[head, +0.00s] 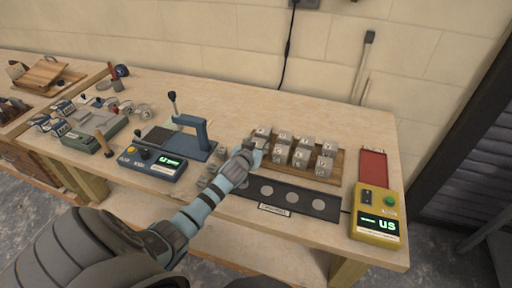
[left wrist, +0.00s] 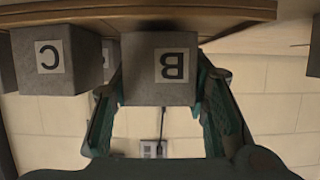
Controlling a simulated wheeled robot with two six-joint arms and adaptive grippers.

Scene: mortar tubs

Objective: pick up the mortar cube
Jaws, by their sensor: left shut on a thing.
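Several grey mortar cubes with white letter labels stand in rows on a wooden board (head: 328,181) in the head view. My left gripper (head: 250,149) is at the left end of these rows. In the left wrist view, which looks upside down, a cube marked B (left wrist: 160,68) sits between the two green fingers of my left gripper (left wrist: 158,108). The gripper is shut on this cube. A cube marked C (left wrist: 57,60) stands beside it, outside the fingers. I cannot tell whether the B cube still touches the board. My right gripper is not in view.
A dark strip with round grey discs (head: 293,197) lies in front of the board. A yellow tester (head: 376,214) and red tray (head: 373,164) are at the right. A blue press (head: 190,139) with a display box (head: 153,163) stands left.

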